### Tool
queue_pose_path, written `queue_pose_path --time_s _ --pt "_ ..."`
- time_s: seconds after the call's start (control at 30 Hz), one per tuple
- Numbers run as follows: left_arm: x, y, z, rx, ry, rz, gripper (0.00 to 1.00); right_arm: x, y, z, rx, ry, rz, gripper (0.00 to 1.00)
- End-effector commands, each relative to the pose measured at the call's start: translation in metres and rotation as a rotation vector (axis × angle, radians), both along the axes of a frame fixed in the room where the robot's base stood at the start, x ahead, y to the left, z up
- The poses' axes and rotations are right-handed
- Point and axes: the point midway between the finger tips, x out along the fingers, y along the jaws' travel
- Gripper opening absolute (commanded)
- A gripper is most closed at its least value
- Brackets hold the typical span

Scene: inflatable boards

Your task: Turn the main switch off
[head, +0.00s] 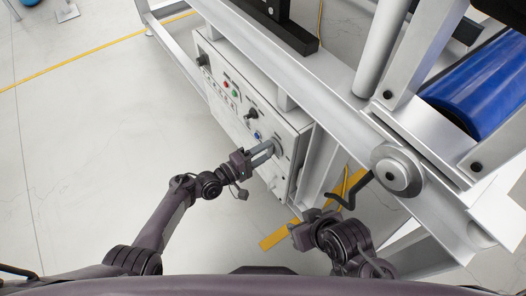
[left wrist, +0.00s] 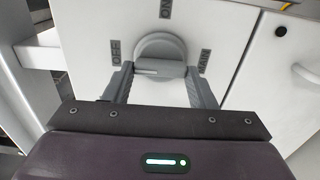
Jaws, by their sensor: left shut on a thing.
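The main switch is a round grey knob with a bar handle on the front of a white control box (head: 232,92). In the left wrist view the switch (left wrist: 160,48) has ON printed above it, OFF at its left and a further label at its right. The handle lies crosswise, with a pale mark on its left part. My left gripper (head: 268,150) is shut on the handle, one finger at each end, as the left wrist view (left wrist: 160,75) shows. My right gripper (head: 300,232) is low beside the frame, apart from the switch; its fingers are too unclear to judge.
The box carries red and green buttons (head: 230,88), a black knob (head: 251,114) and a blue button (head: 257,135). A metal machine frame (head: 330,85) with a blue roller (head: 485,85) and a round hub (head: 397,172) stands at the right. Open floor (head: 85,150) lies left.

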Motion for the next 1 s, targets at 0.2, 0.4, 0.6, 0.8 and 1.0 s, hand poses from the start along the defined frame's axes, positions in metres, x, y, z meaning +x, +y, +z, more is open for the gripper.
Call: queue_pose_path --time_s 0.2,0.4,0.6,0.8,1.0 --pt "0.0 0.001 -0.001 -0.002 0.007 0.001 0.28 0.0 0.0 0.0 0.0 0.001 0.0 0.36" --pt "0.0 0.001 -0.001 -0.001 0.007 0.001 0.59 0.0 0.0 0.0 -0.001 0.001 0.0 0.36" --pt "0.0 0.0 -0.001 -0.001 0.004 0.001 0.73 0.0 0.0 0.0 0.0 -0.001 -0.001 0.36" --pt "-0.001 0.001 0.0 -0.002 0.004 0.001 0.73 0.001 0.0 0.001 0.0 -0.001 -0.001 0.36" --pt "-0.015 0.021 0.001 0.002 0.005 0.001 0.73 -0.002 -0.007 0.005 -0.021 0.032 -0.012 0.36"
